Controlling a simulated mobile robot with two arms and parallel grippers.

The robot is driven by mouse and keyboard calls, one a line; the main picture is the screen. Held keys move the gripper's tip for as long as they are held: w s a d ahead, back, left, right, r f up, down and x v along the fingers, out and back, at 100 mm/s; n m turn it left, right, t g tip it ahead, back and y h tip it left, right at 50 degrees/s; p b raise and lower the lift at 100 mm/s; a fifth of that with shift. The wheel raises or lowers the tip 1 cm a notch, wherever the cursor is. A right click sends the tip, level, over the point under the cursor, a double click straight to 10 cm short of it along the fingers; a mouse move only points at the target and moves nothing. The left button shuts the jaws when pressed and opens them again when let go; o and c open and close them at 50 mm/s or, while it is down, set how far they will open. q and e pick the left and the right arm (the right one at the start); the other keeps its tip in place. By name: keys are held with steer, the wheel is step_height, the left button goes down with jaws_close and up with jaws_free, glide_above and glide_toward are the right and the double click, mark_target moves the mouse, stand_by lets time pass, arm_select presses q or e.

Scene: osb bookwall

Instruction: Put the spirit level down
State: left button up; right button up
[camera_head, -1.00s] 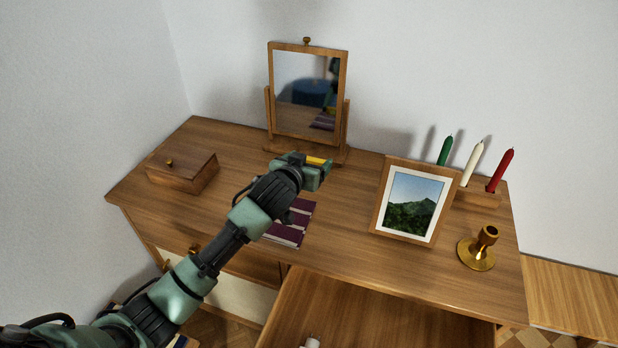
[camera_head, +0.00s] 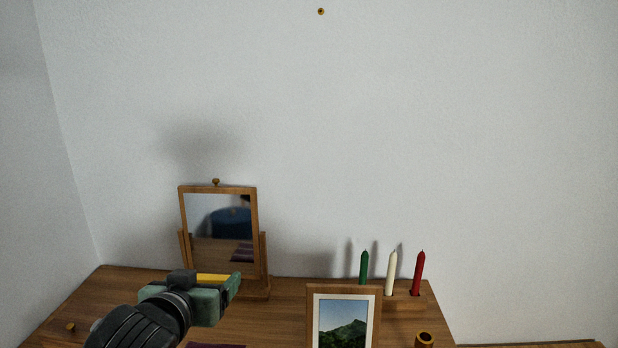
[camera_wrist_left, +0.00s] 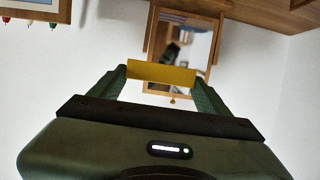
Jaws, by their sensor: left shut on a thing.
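The spirit level (camera_head: 214,278) is a yellow bar. My left gripper (camera_head: 238,282) is shut on it, above the wooden dresser top (camera_head: 280,310) and in front of the mirror. In the left wrist view the yellow spirit level (camera_wrist_left: 161,73) spans between the two fingers of my left gripper (camera_wrist_left: 162,80). Part of the level is hidden behind the gripper in the head view. My right gripper is not in view.
A tilting mirror (camera_head: 218,225) stands at the back of the dresser. A framed mountain picture (camera_head: 342,322), a candle block (camera_head: 405,302) with green, white and red candles, and a brass candlestick (camera_head: 424,340) stand to the right. A small brass peg (camera_head: 320,11) is on the wall.

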arm_select(q)
steer(key=shift+f+v, duration=0.15)
steer(key=shift+v, duration=0.8)
steer(key=shift+f+v, duration=0.1)
steer(key=shift+v, duration=0.85)
steer(key=shift+a+f, duration=0.1)
